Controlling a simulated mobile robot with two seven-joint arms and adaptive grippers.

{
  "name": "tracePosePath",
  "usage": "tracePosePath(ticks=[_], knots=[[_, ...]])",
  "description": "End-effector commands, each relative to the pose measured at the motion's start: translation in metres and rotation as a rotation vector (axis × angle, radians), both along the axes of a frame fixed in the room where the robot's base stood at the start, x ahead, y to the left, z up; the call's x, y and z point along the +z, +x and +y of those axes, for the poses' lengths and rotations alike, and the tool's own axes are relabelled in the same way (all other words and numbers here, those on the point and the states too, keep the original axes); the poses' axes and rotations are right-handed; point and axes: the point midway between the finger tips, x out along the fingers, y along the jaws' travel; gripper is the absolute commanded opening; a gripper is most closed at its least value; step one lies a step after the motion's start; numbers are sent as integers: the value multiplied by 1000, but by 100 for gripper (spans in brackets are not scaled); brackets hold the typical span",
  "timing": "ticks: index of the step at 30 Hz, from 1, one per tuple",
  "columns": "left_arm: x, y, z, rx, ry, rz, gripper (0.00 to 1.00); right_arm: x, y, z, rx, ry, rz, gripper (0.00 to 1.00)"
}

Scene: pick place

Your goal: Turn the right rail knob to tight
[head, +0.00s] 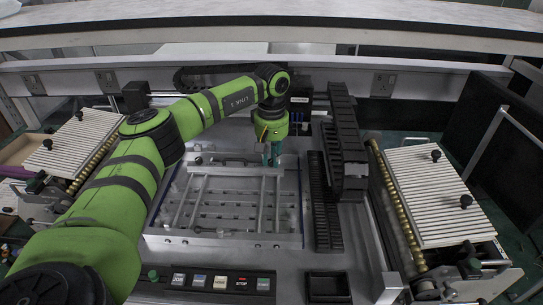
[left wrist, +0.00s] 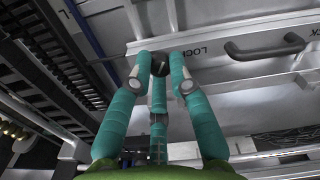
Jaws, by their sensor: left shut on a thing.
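My left gripper (head: 271,155) reaches down to the far right part of the metal rail frame (head: 222,232) in the head view. In the left wrist view its teal fingers (left wrist: 160,58) close around a small dark knob (left wrist: 160,68) on a pale metal bar. The fingers hide part of the knob, and its turn angle cannot be told. The word LOCK is printed on the bar beside it. In the head view the gripper hides this knob. My right gripper is in neither view.
A dark bar handle (left wrist: 265,48) lies close to the fingers in the left wrist view. A black cable chain (head: 343,150) stands right of the frame. Ribbed panels (head: 435,195) flank the bench. A button panel (head: 222,282) and an empty black tray (head: 327,287) are in front.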

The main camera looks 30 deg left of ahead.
Motion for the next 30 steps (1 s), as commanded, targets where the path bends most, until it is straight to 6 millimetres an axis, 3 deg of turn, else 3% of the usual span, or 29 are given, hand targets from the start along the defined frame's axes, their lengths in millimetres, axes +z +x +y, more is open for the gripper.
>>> tracePosePath(ticks=[1, 2, 3, 14, 19, 30], knots=[[0, 0, 0, 1, 1, -1, 28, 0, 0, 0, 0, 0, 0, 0], [0, 0, 0, 1, 1, -1, 40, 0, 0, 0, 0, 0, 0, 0], [0, 0, 0, 1, 1, -1, 44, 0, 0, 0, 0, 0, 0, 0], [3, 0, 0, 1, 0, -1, 44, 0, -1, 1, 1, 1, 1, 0], [26, 1, 0, 1, 0, -4, 44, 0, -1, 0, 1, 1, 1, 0], [101, 0, -1, 1, -1, -4, 44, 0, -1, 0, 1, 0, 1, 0]])
